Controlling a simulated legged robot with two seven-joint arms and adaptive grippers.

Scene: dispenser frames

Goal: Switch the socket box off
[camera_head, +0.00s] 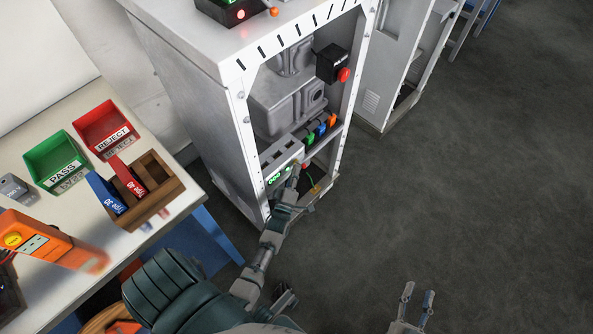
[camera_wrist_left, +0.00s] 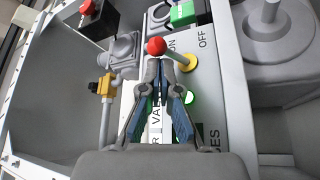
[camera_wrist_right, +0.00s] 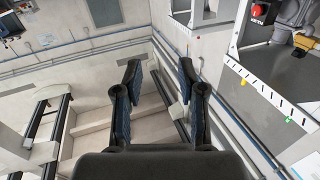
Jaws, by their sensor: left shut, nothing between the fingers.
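The socket box (camera_head: 281,158) is a grey box with green lights on a shelf inside the white cabinet. In the left wrist view its pale panel (camera_wrist_left: 207,75) carries ON and OFF labels and a lit green lamp (camera_wrist_left: 189,97). A lever with a red ball (camera_wrist_left: 156,46) rises from a yellow base (camera_wrist_left: 188,63) and leans left, on the ON side. My left gripper (camera_head: 297,166) is shut and empty; its fingertips (camera_wrist_left: 162,66) are just below the ball, and contact cannot be told. My right gripper (camera_head: 418,290) is open and empty, also in its wrist view (camera_wrist_right: 161,78).
The cabinet frame (camera_head: 245,130) surrounds the shelf opening. Coloured switches (camera_head: 321,128) sit beside the socket box, and a red button (camera_head: 344,75) is above. A table with a green bin (camera_head: 55,158) and red bin (camera_head: 105,128) stands left.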

